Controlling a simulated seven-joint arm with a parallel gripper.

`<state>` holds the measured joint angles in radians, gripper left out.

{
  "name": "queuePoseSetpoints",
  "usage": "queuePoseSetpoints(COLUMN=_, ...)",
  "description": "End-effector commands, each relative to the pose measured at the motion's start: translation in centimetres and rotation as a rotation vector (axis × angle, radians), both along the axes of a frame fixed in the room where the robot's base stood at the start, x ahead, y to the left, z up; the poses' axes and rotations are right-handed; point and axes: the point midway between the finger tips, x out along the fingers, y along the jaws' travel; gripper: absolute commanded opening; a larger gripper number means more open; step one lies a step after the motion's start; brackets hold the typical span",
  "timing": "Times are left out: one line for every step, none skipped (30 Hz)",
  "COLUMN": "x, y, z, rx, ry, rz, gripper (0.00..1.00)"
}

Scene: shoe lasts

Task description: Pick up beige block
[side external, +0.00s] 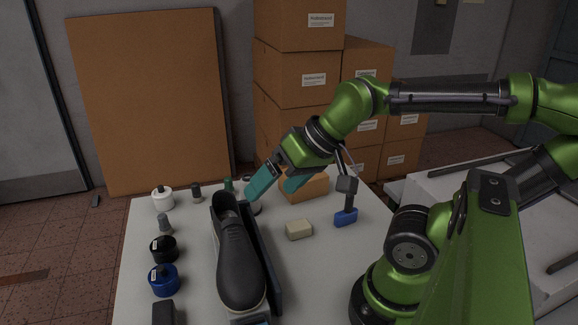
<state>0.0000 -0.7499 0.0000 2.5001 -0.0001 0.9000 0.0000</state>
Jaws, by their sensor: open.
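The beige block (299,229) is a small pale block lying on the white table (320,285), right of the black shoe. My gripper (272,187) has two teal fingers that are spread apart with nothing between them. It is above and behind the beige block, up and to the left of it in the side external view. The fingers are apart from the block. The block's top and front faces show clearly.
A black shoe (237,262) on a dark holder stands left of the block. A blue-based brush-like tool (346,217) stands to the right. An orange-brown block (306,188) lies behind. Several bottles and jars, including a blue jar (164,280), line the left edge.

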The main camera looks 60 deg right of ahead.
Motion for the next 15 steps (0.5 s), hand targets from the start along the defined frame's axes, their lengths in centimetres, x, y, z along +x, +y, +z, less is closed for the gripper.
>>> queuePoseSetpoints(x=0.0, y=0.0, z=0.0, rx=0.0, ry=0.0, rz=0.0, gripper=0.96)
queuePoseSetpoints(x=0.0, y=0.0, z=0.0, rx=0.0, ry=0.0, rz=0.0, gripper=0.96)
queuePoseSetpoints(x=0.0, y=0.0, z=0.0, rx=0.001, ry=0.0, rz=-0.001, gripper=0.96)
queuePoseSetpoints(x=0.0, y=-0.1, z=0.0, rx=0.0, ry=0.002, rz=-0.005, gripper=0.96)
queuePoseSetpoints(x=0.1, y=-0.2, z=-0.2, rx=0.0, ry=0.011, rz=-0.01, gripper=0.96)
queuePoseSetpoints(x=0.2, y=-0.5, z=-0.7, rx=0.002, ry=0.029, rz=-0.021, gripper=0.96)
queuePoseSetpoints(x=0.5, y=-0.8, z=-0.9, rx=0.005, ry=0.045, rz=-0.033, gripper=0.96)
queuePoseSetpoints(x=0.8, y=-1.3, z=-1.2, rx=0.008, ry=0.063, rz=-0.049, gripper=0.96)
queuePoseSetpoints(x=1.3, y=-2.2, z=-1.7, rx=0.009, ry=0.096, rz=-0.076, gripper=0.96)
queuePoseSetpoints(x=1.7, y=-3.0, z=-2.1, rx=0.009, ry=0.126, rz=-0.097, gripper=0.96)
queuePoseSetpoints(x=2.1, y=-3.9, z=-2.5, rx=0.008, ry=0.161, rz=-0.119, gripper=0.96)
queuePoseSetpoints(x=2.6, y=-5.2, z=-3.2, rx=0.006, ry=0.211, rz=-0.152, gripper=0.96)
queuePoseSetpoints(x=2.9, y=-6.3, z=-3.7, rx=0.004, ry=0.25, rz=-0.176, gripper=0.96)
queuePoseSetpoints(x=3.2, y=-7.4, z=-4.2, rx=0.001, ry=0.29, rz=-0.2, gripper=0.96)
queuePoseSetpoints(x=3.4, y=-8.9, z=-4.9, rx=-0.003, ry=0.342, rz=-0.23, gripper=0.96)
